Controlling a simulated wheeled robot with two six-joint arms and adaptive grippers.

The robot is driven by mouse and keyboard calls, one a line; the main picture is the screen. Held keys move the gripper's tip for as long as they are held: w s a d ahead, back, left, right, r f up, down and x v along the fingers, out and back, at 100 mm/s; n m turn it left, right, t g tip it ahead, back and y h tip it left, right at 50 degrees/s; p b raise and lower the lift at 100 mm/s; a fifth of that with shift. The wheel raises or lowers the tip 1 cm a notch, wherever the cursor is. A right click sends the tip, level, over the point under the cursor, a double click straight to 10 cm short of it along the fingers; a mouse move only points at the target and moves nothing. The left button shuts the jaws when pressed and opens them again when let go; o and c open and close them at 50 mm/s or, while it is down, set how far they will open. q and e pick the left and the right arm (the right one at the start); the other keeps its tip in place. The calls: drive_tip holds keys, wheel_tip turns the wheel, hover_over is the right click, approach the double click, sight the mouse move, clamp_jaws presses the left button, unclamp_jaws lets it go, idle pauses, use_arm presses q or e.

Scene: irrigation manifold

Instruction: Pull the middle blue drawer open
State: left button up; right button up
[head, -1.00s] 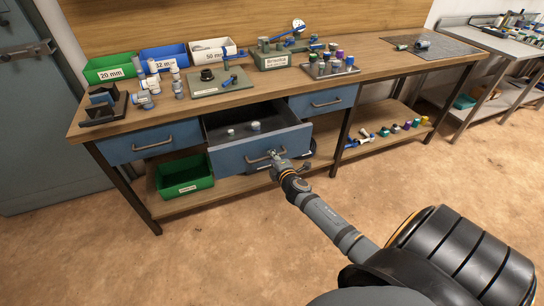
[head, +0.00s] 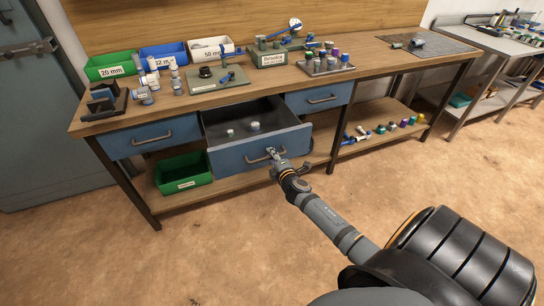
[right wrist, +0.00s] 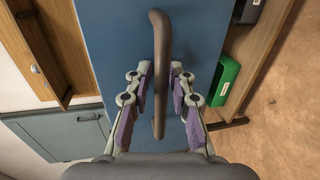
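The middle blue drawer (head: 235,158) stands well out from the bench, its dark inside showing two small pale fittings. Its grey bar handle (head: 252,159) is on the front. My right gripper (head: 272,152) is at the right part of this handle. In the right wrist view, the handle (right wrist: 159,45) runs between the two fingers of the right gripper (right wrist: 161,75). The purple-padded fingers lean in close on both sides of the bar near their tips. The exact contact is hard to see. My left gripper is not in view.
Shut blue drawers flank it at left (head: 150,137) and right (head: 320,98). A green bin (head: 183,184) sits on the lower shelf below left. The wooden bench top (head: 370,68) carries bins and fittings. The floor (head: 230,250) in front is clear.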

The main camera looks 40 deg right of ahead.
drive_tip(key=shift+s, duration=0.15)
drive_tip(key=v, duration=1.1)
drive_tip(key=shift+s+a, duration=0.15)
drive_tip(key=shift+s, duration=0.15)
drive_tip(key=s+d+f+m+g+p, duration=0.3)
drive_tip(key=s+f, duration=0.4)
drive_tip(key=f, duration=0.6)
drive_tip(key=s+d+f+m+g+p, duration=0.15)
drive_tip(key=s+f+m+g, duration=0.45)
drive_tip(key=f, duration=0.6)
drive_tip(key=s+a+f+m+g+y+p, duration=0.1)
drive_tip(key=s+a+f, duration=0.3)
drive_tip(key=s, duration=0.4)
drive_tip(key=s+a+f+m+g+y+p, duration=0.1)
drive_tip(key=s+a+f+m+g+p, duration=0.1)
drive_tip(key=s, duration=0.6)
drive_tip(key=s+a+f+m+g+p, duration=0.1)
drive_tip(key=s+a+f+m+g, duration=0.1)
drive_tip(key=s+a+f, duration=0.4)
drive_tip(key=s+m, duration=0.1)
drive_tip(key=s, duration=0.1)
drive_tip(key=shift+s+a+f+y, duration=0.25)
drive_tip(key=shift+s+a+y, duration=0.1)
drive_tip(key=shift+s+y, duration=0.05)
